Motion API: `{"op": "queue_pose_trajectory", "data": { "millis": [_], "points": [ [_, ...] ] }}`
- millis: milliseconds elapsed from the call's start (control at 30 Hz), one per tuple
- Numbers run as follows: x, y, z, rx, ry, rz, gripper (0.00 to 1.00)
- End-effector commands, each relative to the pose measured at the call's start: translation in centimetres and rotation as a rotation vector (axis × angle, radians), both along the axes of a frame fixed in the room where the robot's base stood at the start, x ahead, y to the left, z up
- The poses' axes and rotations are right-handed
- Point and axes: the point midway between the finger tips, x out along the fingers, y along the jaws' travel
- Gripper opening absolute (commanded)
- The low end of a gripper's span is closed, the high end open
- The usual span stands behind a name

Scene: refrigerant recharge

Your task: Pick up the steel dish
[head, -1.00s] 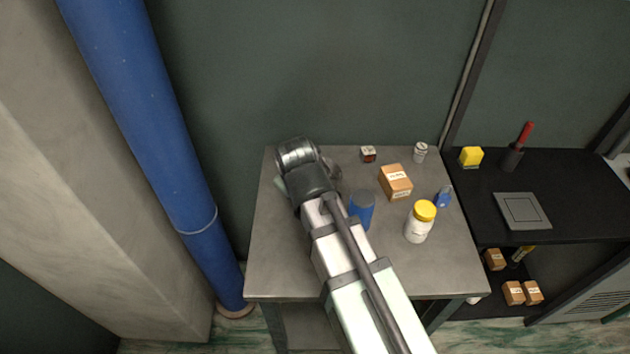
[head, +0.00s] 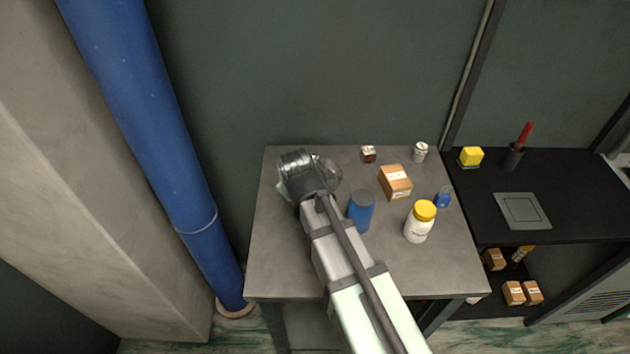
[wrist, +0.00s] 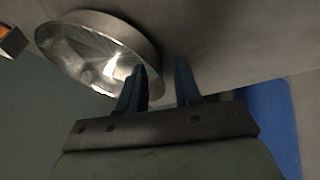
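The steel dish (wrist: 95,52) is a shiny, shallow round dish at the upper left of the wrist view. In the head view the dish (head: 328,172) shows only in part at the back left of the table, beside the end of my arm, which hides the rest. My gripper (wrist: 160,70) has two blue fingers, parted with a gap between them. The left finger overlaps the dish's near rim in the wrist view; I cannot tell whether it touches. In the head view the fingers are hidden by my arm.
On the grey table (head: 268,265) stand a blue can (head: 361,210), a white jar with yellow lid (head: 419,222), a cardboard box (head: 395,182), a blue bottle (head: 443,197), a small red-and-white box (head: 368,154) and a white container (head: 420,151). A black shelf (head: 580,190) adjoins right.

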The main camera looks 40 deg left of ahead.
Motion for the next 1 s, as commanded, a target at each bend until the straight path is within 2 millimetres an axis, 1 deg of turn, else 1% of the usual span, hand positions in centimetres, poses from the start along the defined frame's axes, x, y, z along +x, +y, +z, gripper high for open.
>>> {"op": "queue_pose_trajectory", "data": {
  "millis": [167, 533, 1000],
  "points": [
    [0.00, 0.00, -0.02, 0.000, 0.000, 0.000, 0.34],
    [-0.02, -0.01, -0.03, 0.000, 0.001, 0.000, 0.00],
    [-0.07, -0.01, -0.05, -0.001, 0.002, 0.000, 0.00]
  ]
}}
